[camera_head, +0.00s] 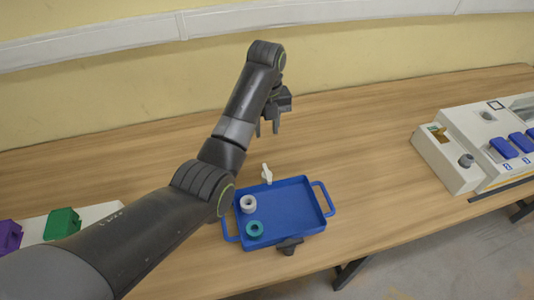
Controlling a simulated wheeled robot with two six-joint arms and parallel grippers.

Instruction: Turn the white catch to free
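A small white catch (267,173) stands at the back edge of the blue tray (290,207), left of the middle of that edge. Its exact turn position is too small to tell. My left gripper (267,130) is above and behind the catch in the picture, fingers pointing down. A gap shows between its fingers, so it is open and empty, apart from the catch. My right gripper is not in view.
The tray holds a white ring (248,204) and a teal ring (255,229). A dark clip (289,245) sits at its front edge. A white socket box (480,145) with blue covers stands at right; purple (9,236) and green (63,223) blocks are at left.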

